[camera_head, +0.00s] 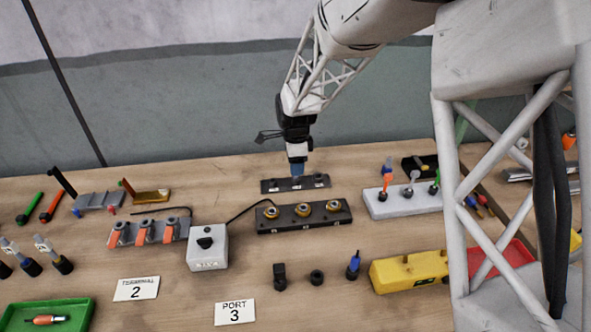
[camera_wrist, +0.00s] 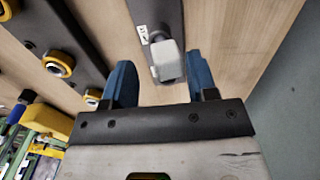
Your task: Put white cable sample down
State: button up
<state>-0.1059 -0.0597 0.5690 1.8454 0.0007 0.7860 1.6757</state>
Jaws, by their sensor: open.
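My gripper (camera_wrist: 160,85) is open, with blue fingertips apart. A pale grey-white piece, seemingly the white cable sample (camera_wrist: 168,62), shows between and just beyond the fingertips in the wrist view, with a dark part under it. It appears to stand at the end of a dark plate (camera_wrist: 155,12) that bears a small white label. In the head view my gripper (camera_head: 297,168) is low over the middle of this dark plate (camera_head: 270,187) at the back of the table. The sample cannot be made out there behind the fingers.
A black block with gold rings (camera_head: 304,216) lies just in front of the plate. A white rack (camera_head: 400,204) with coloured pieces is to the right, and a grey switch box (camera_head: 207,248) to the left front. Bare wood lies left of the plate.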

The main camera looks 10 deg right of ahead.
notch_tip(320, 180, up, 8)
jog(key=shift+r, duration=0.4)
dwell(0.7)
jog(key=s+d+r+n+t, duration=0.15)
jog(key=s+r+n, duration=0.3)
jog(key=s, duration=0.45)
jog(key=s+d+r+n, duration=0.3)
jog(key=s+r+n, duration=0.15)
jog(key=s, duration=0.45)
jog(key=s+d+r+n+t, duration=0.1)
jog(key=s+d+n, duration=0.2)
jog(key=s+n, duration=0.5)
jog(key=shift+s+n, duration=0.4)
jog(key=shift+s, duration=4.85)
jog(key=shift+r, duration=0.1)
